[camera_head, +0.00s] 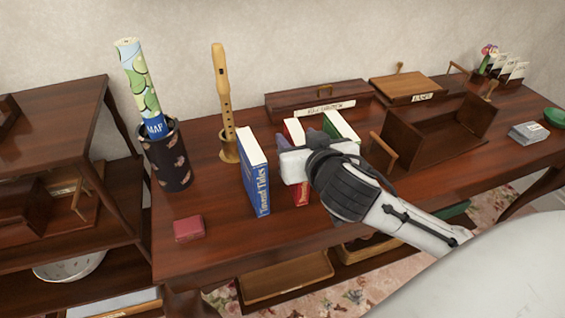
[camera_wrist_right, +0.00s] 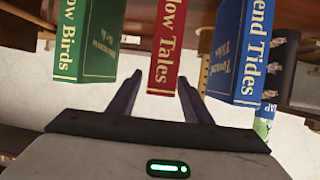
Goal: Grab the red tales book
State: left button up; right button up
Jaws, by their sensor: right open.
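The red tales book (camera_head: 303,193) stands upright on the table between a blue book (camera_head: 255,180) and a green book (camera_head: 341,124). My right arm hides much of it in the head view. In the right wrist view its red spine (camera_wrist_right: 168,45) reads "ow Tales". My right gripper (camera_head: 301,142) is open at the book. In the wrist view its purple fingers (camera_wrist_right: 159,82) lie on either side of the lower end of the red spine; I cannot tell if they touch it. The green book (camera_wrist_right: 90,40) and blue book (camera_wrist_right: 240,50) flank it there. My left gripper is not in view.
A dark holder (camera_head: 172,160) with a rolled map and a recorder on a stand (camera_head: 224,95) are at the left. A small red box (camera_head: 188,229) lies near the front edge. A wooden rack (camera_head: 440,150) stands right of the books. The right front tabletop is partly clear.

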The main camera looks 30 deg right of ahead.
jog(key=shift+w+d+f, duration=0.15)
jog(key=shift+w+d, duration=0.05)
jog(key=shift+w, duration=0.25)
jog(key=shift+s, duration=0.1)
grip_shut()
jog(key=shift+r, duration=0.2)
